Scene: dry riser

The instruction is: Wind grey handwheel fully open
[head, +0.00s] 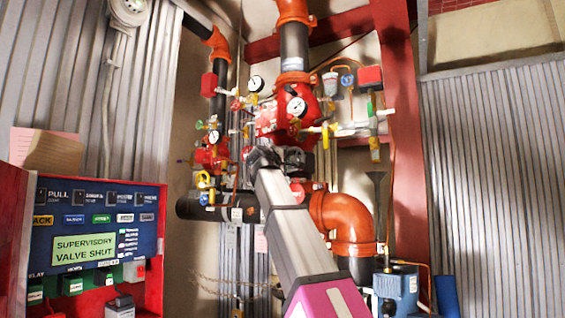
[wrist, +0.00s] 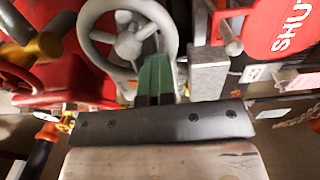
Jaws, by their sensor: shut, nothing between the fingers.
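The grey handwheel (wrist: 128,47) is large at the top of the wrist view, with a round rim, spokes and a central hub. Its upper rim is cut off by the frame edge. My gripper (wrist: 154,72) has its green fingers together with nothing between them. The fingertips overlap the lower right of the rim in the picture; I cannot tell whether they touch it. In the head view my gripper (head: 262,158) is at the pipework, and my arm hides much of that area.
A red plate (wrist: 282,30) lettered "SHU..." is right of the wheel, beside a grey block (wrist: 208,70). Red valve bodies (wrist: 70,75) crowd the left. In the head view, a red alarm panel (head: 98,250) reads "SUPERVISORY VALVE SHUT". An orange elbow pipe (head: 345,218) is right of my arm.

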